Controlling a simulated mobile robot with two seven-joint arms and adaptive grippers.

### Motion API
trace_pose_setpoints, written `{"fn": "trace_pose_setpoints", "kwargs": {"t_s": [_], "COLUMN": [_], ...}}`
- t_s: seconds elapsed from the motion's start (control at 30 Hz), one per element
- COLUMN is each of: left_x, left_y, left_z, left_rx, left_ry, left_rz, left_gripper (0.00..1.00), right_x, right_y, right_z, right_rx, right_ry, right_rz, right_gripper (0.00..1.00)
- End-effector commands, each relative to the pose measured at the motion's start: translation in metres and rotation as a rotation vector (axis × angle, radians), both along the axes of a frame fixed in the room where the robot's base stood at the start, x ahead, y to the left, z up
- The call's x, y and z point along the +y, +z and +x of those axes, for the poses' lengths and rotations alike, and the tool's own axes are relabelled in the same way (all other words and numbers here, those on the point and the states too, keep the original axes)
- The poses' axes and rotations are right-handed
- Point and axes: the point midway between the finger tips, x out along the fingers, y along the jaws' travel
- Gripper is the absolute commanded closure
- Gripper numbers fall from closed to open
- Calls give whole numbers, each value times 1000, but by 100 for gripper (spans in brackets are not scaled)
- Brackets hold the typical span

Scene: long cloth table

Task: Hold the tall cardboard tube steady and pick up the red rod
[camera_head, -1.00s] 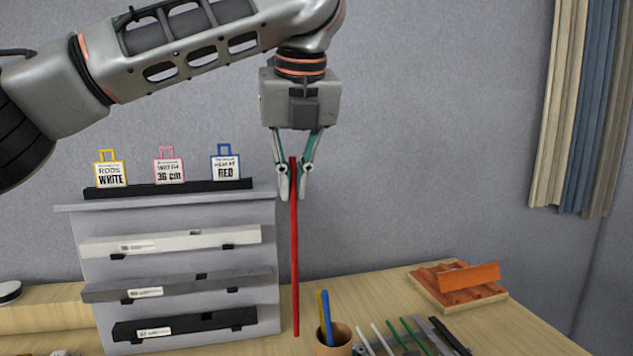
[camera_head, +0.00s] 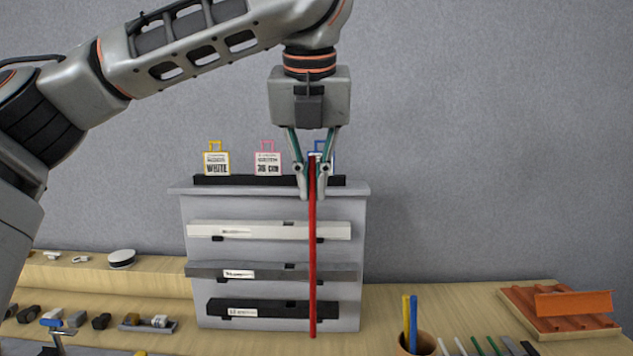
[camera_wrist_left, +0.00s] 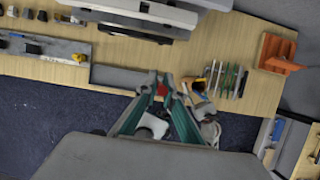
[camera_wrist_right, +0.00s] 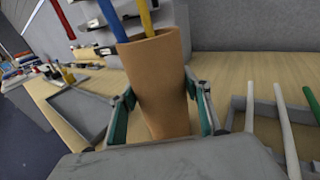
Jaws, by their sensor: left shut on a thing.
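The red rod (camera_head: 312,250) hangs upright from my left gripper (camera_head: 313,190), shut near its top end. Its lower end is in front of the rack's right part, clear of the tube. In the left wrist view, the rod's red end (camera_wrist_left: 162,90) shows between the fingers. The brown cardboard tube (camera_head: 415,347) stands at the bottom edge of the head view, holding a blue and a yellow rod. In the right wrist view, the tube (camera_wrist_right: 158,85) is between the fingers of my right gripper (camera_wrist_right: 162,98). Whether both fingers press on it is unclear.
A grey rack (camera_head: 275,262) with white, grey and black bars stands behind the red rod, with labelled tags on top. Thin rods lie right of the tube. An orange tray (camera_head: 560,315) is at the far right. Small parts fill the left side.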

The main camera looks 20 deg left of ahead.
Motion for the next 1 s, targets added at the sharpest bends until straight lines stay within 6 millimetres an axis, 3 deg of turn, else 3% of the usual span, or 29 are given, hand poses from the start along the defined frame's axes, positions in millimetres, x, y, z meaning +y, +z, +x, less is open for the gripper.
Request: {"fn": "trace_pose_setpoints", "kwargs": {"t_s": [0.03, 0.07, 0.47, 0.67, 1.0], "left_x": [0, 0, 0, 0, 0], "left_y": [0, 0, 0, 0, 0], "left_z": [0, 0, 0, 0, 0], "left_rx": [0, 0, 0, 0, 0], "left_ry": [0, 0, 1, 1, 1], "left_rz": [0, 0, 0, 0, 0], "left_gripper": [100, 100, 100, 100, 100], "right_x": [0, 0, -3, -24, -76], "right_y": [0, 0, 0, 0, 4], "right_z": [0, 0, -2, -18, -60], "right_rx": [0, 0, 1, 1, 1], "right_ry": [0, 0, -1, -1, 0], "right_rz": [0, 0, -1, -3, -3], "right_gripper": [40, 33, 33, 33, 33]}}
